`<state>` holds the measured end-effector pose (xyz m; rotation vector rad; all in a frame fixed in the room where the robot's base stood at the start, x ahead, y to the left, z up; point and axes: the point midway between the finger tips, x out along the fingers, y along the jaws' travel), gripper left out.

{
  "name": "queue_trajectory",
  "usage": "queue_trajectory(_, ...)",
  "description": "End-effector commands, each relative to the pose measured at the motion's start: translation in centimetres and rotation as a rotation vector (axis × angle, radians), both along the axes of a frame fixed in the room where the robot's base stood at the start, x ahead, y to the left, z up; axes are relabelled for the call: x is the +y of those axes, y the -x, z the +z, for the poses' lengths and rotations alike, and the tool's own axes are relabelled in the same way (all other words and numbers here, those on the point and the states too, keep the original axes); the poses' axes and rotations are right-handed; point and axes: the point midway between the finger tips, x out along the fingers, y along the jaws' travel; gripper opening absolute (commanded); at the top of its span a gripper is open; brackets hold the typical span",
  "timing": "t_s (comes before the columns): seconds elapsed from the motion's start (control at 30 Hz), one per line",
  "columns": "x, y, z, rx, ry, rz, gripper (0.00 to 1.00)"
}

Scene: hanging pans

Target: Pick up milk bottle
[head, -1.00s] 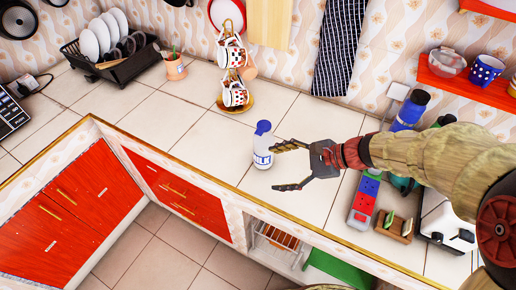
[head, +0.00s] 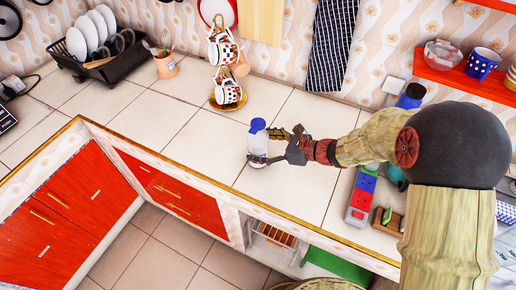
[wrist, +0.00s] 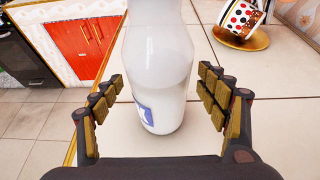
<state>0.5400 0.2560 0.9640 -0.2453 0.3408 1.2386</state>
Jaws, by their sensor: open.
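The milk bottle (head: 258,138) is white with a blue cap and stands upright on the tiled counter. In the wrist view the bottle (wrist: 157,70) is large and central, with a blue label patch low on its side; its top is cut off. My gripper (head: 268,145) is at the bottle in the head view. In the wrist view my gripper (wrist: 160,98) is open, with one padded finger on each side of the bottle. Gaps show between the bottle and both fingers, so it is not clamped.
A cup stand (head: 228,90) with dotted mugs is behind the bottle. A dish rack (head: 100,52) is at the back left. The counter's front edge is close by; the tiles left of the bottle are clear.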

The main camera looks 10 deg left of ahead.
Motion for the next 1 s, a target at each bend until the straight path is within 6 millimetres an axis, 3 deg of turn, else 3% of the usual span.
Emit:
queue_trajectory(0.37, 0.92, -0.3, -0.33, -0.001, 0.0, 0.0, 0.74)
queue_trajectory(1.0, 0.9, -0.29, -0.33, -0.001, 0.0, 0.0, 0.37)
